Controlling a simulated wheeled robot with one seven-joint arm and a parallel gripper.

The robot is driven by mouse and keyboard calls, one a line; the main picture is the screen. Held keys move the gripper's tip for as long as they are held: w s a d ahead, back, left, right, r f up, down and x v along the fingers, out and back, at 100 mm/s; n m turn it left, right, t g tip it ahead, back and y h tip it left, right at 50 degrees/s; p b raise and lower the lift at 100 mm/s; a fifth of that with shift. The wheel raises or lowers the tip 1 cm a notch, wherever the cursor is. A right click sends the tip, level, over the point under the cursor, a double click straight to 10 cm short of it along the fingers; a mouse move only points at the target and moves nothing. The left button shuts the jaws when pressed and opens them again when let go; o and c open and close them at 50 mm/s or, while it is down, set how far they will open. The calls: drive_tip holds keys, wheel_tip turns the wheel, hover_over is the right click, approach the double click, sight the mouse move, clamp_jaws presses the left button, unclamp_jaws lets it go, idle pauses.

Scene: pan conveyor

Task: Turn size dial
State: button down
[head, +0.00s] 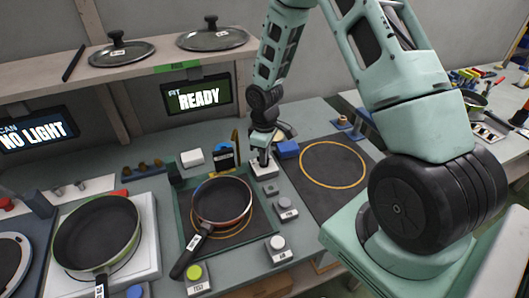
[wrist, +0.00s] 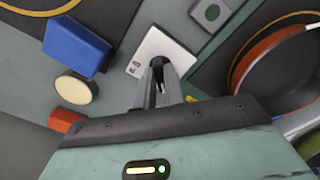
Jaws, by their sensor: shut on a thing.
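The size dial's white box (head: 266,174) stands behind the other knob boxes, just right of the pan's green tray. In the wrist view its white top plate (wrist: 148,47) shows a small dark label that I cannot read fully. My gripper (head: 263,156) points down onto this box. In the wrist view my gripper (wrist: 158,82) has its two fingers close together over the plate, shut on the dial's knob. The fingers hide most of the knob, so its setting cannot be seen.
A pan (head: 222,200) lies in the green tray (head: 268,226) to the left. Other knob boxes (head: 286,209) (head: 279,247) and a green button box (head: 196,279) stand nearer. A blue block (head: 288,149) is close on the right. A screen (head: 197,96) reads READY.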

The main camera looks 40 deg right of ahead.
drive_tip(key=shift+n+p, duration=0.3)
drive_tip(key=shift+n, duration=0.8)
drive_tip(key=shift+w, duration=0.1)
drive_tip(key=c, duration=1.5)
unclamp_jaws()
wheel_tip(320, 180, up, 18)
drive_tip(key=shift+f+b, duration=0.25)
drive_tip(key=shift+b, duration=0.1)
